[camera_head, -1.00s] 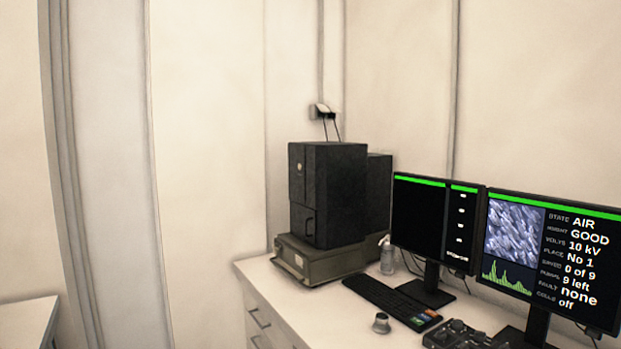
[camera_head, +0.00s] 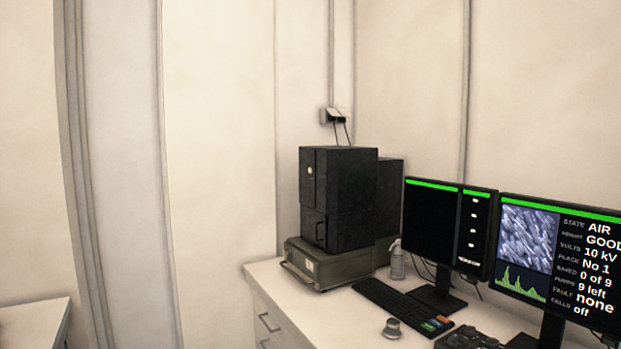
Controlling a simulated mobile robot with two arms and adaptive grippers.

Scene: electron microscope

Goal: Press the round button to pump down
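A black microscope cabinet (camera_head: 350,205) stands on a grey base unit (camera_head: 322,272) at the back of the white desk. A small pale round spot (camera_head: 310,171) shows on the cabinet's upper front; I cannot tell whether it is the round button. A small round knob (camera_head: 392,328) stands on the desk in front of the keyboard. The right monitor (camera_head: 560,262) reads STATE AIR, HEIGHT GOOD, VOLTS 10 kV, FAULT none. Neither of my grippers is in view.
A black keyboard (camera_head: 398,304) with coloured keys lies before the left monitor (camera_head: 447,228). A spray bottle (camera_head: 397,262) stands behind it. A dark control panel (camera_head: 468,339) is at the bottom edge. A second white surface (camera_head: 35,318) is at lower left.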

